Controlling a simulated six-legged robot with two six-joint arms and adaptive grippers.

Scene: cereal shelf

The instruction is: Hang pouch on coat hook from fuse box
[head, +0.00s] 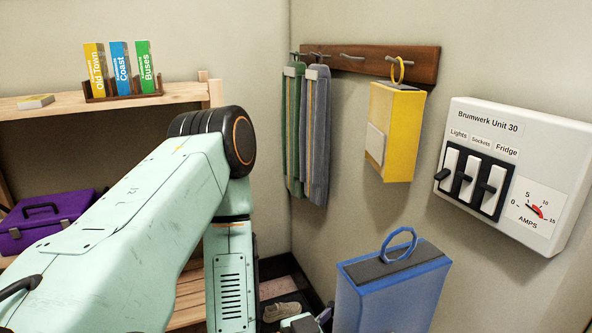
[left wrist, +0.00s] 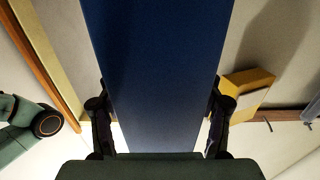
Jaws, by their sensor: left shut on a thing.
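A blue pouch (head: 390,295) with a dark top and a light-blue ring handle is in the lower middle of the head view, held up near the wall. In the left wrist view the blue pouch (left wrist: 158,70) fills the middle, between the fingers of my left gripper (left wrist: 160,100), which is shut on it. Only a bit of that gripper shows in the head view. The wooden coat hook rail (head: 375,62) is on the wall above. A yellow pouch (head: 395,130) hangs there by its ring. The white fuse box (head: 515,170) is to the right. My right gripper is out of view.
Green (head: 294,130) and grey (head: 316,135) striped cloths hang at the rail's left end. A bare hook (head: 352,57) shows between them and the yellow pouch. A wooden shelf (head: 180,93) with booklets and a purple toolbox (head: 45,220) stand at left. Shoes (head: 281,311) lie below.

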